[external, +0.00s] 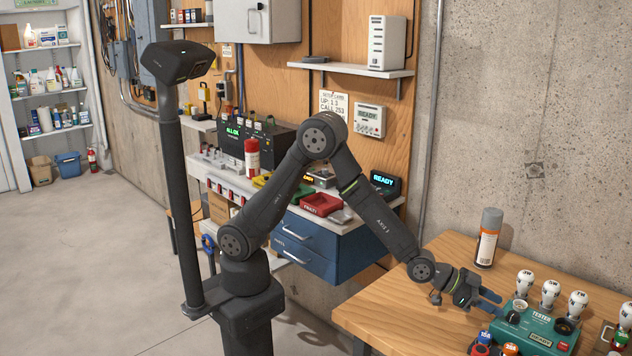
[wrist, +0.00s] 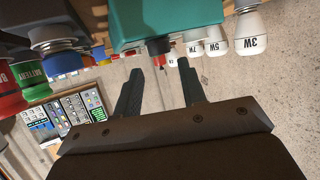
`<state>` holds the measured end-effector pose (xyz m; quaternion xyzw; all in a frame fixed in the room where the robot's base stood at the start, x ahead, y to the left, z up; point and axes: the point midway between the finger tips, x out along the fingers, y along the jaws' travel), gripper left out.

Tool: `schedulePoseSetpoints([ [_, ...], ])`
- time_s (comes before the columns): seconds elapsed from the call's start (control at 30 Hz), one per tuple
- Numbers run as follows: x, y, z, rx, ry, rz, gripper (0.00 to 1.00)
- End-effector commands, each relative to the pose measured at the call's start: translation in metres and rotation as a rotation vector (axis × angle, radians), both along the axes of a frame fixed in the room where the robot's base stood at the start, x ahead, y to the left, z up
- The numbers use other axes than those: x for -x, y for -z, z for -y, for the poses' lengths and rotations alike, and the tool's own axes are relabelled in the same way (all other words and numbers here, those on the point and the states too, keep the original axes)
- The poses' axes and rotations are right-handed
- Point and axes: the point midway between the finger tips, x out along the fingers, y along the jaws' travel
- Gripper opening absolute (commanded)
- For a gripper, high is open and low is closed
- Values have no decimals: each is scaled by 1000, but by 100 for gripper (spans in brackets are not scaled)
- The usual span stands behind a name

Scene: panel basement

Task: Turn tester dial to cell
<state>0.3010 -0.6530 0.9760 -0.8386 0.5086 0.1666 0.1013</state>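The teal tester (external: 541,334) stands on the wooden bench at the lower right, with a small display on its front. It also fills the top of the wrist view (wrist: 165,22). My gripper (external: 492,301) reaches over its left end. In the wrist view the two dark fingers (wrist: 171,66) stand apart with a gap between them, open and holding nothing.
Several white bulbs (external: 550,293) stand behind the tester. Coloured round cells (external: 484,338) sit in front of it at the left. The bench's left part (external: 400,305) is clear.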

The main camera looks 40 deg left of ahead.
Motion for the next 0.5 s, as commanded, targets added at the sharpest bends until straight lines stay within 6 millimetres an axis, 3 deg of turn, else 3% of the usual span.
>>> schedulePoseSetpoints([
  [0.23,-16,14,30,0,-1,0,38],
  [0.5,-22,19,42,0,0,-1,38],
])
